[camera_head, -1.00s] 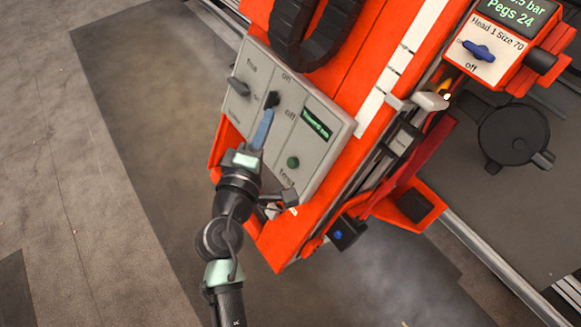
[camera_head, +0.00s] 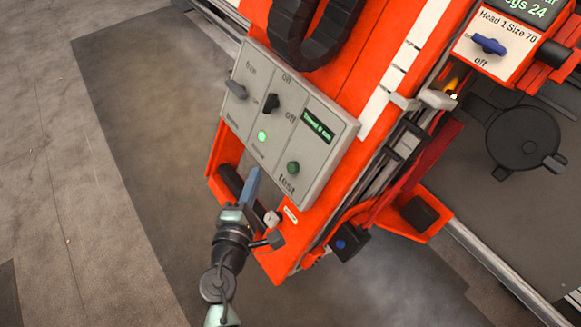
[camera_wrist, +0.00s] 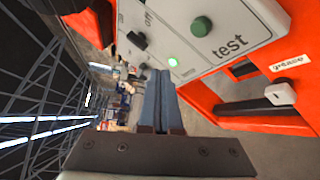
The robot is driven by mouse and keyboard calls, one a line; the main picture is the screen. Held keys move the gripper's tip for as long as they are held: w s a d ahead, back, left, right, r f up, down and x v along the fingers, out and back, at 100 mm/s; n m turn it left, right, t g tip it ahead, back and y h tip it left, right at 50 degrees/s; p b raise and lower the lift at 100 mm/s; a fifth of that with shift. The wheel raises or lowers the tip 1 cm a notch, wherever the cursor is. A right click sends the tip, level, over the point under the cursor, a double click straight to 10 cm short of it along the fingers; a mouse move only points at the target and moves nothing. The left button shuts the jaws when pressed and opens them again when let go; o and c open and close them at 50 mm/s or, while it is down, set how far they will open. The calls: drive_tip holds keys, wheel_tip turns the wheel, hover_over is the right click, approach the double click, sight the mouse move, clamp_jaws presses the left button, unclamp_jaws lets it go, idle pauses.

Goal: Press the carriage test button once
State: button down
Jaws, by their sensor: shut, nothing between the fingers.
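The green test button (camera_head: 293,168) sits at the lower right of the grey control panel (camera_head: 325,170), above the word "test". It also shows in the wrist view (camera_wrist: 202,26), up and right of the fingertips. My gripper (camera_head: 254,174) is shut and empty, with its blue fingers together. It is below the panel's lower edge in the head view, left of the button and apart from it. In the wrist view the fingers (camera_wrist: 158,78) point toward the panel's lower edge.
The panel also has a black on/off switch (camera_head: 270,103), a black selector knob (camera_head: 236,90), a lit green lamp (camera_head: 262,137) and a small green display (camera_head: 317,127). The orange carriage body (camera_head: 300,225) surrounds it. A white "grease" label (camera_wrist: 288,62) is nearby.

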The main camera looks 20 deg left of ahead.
sight(289, 162)
drive_tip(key=w+d+f+b, duration=0.2)
drive_tip(key=w+d+f, duration=0.1)
drive_tip(key=w+d, duration=0.1)
drive_tip(key=shift+w+f, duration=0.2)
drive_tip(key=shift+w, duration=0.35)
idle(1.8)
drive_tip(key=shift+w+d+f, duration=0.2)
drive_tip(key=shift+w, duration=0.1)
drive_tip(key=shift+w+d+f+b, duration=0.2)
drive_tip(key=shift+w+d+b, duration=0.15)
drive_tip(key=shift+b, duration=0.1)
idle(0.9)
drive_tip(key=shift+s+a, duration=0.1)
drive_tip(key=shift+s+a+r, duration=0.4)
drive_tip(key=shift+s, duration=0.2)
drive_tip(key=shift+a+p, duration=0.1)
drive_tip(key=shift+p, duration=0.2)
drive_tip(key=s+a, duration=0.1)
drive_tip(key=s+r, duration=0.1)
drive_tip(key=s+a+r+p, duration=0.1)
drive_tip(key=shift+s+a+r, duration=0.2)
drive_tip(key=shift+s+a, duration=0.05)
drive_tip(key=shift+a, duration=0.05)
